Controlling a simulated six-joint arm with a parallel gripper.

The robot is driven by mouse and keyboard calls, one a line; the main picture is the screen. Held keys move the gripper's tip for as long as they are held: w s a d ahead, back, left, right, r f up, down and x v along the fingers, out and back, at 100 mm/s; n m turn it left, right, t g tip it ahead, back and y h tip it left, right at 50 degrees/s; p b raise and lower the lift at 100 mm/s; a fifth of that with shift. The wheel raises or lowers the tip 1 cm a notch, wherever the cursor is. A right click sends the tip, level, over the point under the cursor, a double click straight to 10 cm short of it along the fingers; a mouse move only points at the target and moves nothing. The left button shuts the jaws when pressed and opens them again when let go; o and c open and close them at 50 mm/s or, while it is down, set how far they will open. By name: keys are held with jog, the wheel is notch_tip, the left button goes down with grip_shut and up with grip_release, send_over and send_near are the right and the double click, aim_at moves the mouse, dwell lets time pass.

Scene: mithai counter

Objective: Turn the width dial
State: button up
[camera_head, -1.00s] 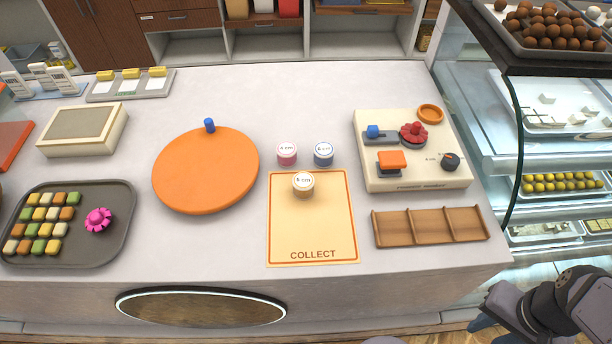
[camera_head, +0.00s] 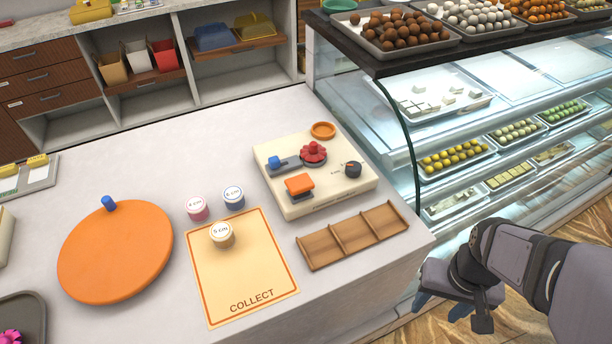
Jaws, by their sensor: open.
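The cream ribbon machine (camera_head: 325,190) stands on the counter. The dark round dial (camera_head: 353,170) sits at its right side, with small cm labels and an orange mark beside it. A red knob (camera_head: 313,152), a blue slider (camera_head: 275,161) and an orange block (camera_head: 299,184) are also on the machine. My gripper (camera_head: 440,306) is open at the lower right, beyond the counter's edge, well apart from the machine. Its fingertips are partly hidden by its own body.
A wooden three-part tray (camera_head: 355,238) lies in front of the machine. An orange disc (camera_head: 116,255) is at left. The glass display case (camera_head: 412,140) rises at right.

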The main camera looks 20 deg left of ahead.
jog(key=w+a+r+n+p, duration=0.1)
jog(key=w+a+r+n, duration=0.2)
jog(key=w, duration=0.2)
jog(key=w+a+r+n+p, duration=0.1)
jog(key=w+a+r+n, duration=0.2)
jog(key=w, duration=0.3)
jog(key=w+a+r+n+p, duration=0.2)
jog(key=w+a+r+n, duration=0.1)
jog(key=w, duration=0.3)
jog(key=shift+w+a+r+n, duration=0.2)
jog(key=shift+a+r+n, duration=0.2)
jog(key=shift+a, duration=0.15)
jog(key=w+a+r+n+p, duration=0.2)
jog(key=w+a+r+n, duration=0.1)
jog(key=w+a+n, duration=0.3)
notch_tip(320, 180, up, 2)
jog(key=n+p, duration=0.1)
jog(key=n, duration=0.2)
send_over(355, 166)
jog(key=shift+s+d, duration=0.3)
jog(key=shift+w+a, duration=0.1)
jog(key=shift+a, duration=0.25)
jog(key=shift+w+f+p, duration=0.1)
jog(key=shift+f+p, duration=1.3)
jog(key=shift+f, duration=2.2)
jog(key=c, duration=1.1)
jog(key=shift+o, duration=0.2)
